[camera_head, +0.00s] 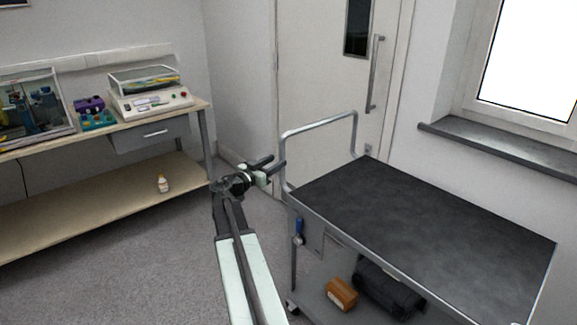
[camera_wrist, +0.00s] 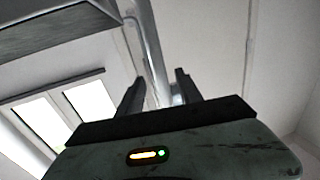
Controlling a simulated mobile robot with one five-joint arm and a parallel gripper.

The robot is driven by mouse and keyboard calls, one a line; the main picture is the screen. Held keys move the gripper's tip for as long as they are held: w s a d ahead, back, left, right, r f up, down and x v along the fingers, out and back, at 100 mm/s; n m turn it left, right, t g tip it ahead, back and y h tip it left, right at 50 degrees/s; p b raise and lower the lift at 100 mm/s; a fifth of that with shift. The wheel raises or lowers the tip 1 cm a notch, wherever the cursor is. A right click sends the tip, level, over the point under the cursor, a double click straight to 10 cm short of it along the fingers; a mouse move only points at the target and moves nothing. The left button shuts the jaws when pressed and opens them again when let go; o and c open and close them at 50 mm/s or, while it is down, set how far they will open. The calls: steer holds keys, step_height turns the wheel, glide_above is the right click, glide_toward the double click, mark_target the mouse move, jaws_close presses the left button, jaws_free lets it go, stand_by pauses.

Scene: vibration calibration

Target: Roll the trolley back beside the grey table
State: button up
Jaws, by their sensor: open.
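The trolley (camera_head: 430,225) stands at the right, with a dark flat top, a grey frame and a lower shelf. Its pale metal push handle (camera_head: 320,124) rises at the left end. My gripper (camera_head: 273,169) is open, at the near upright of this handle. In the wrist view, my gripper's fingers (camera_wrist: 158,88) stand apart, and the handle tube (camera_wrist: 150,48) shows beyond and between them. I cannot tell whether they touch it. No grey table is clearly in view.
A wooden bench (camera_head: 195,107) with devices and a lower shelf stands at the left. A door (camera_head: 315,65) is behind the trolley, and a window sill (camera_head: 500,145) is at the right. A brown box (camera_head: 341,294) and a black case lie on the trolley's lower shelf. Floor between bench and trolley is clear.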

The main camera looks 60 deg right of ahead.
steer(key=d, duration=0.7)
steer(key=shift+s+d, duration=0.35)
steer(key=shift+s, duration=0.1)
steer(key=shift+c, duration=0.2)
jaws_close()
stand_by(0.8)
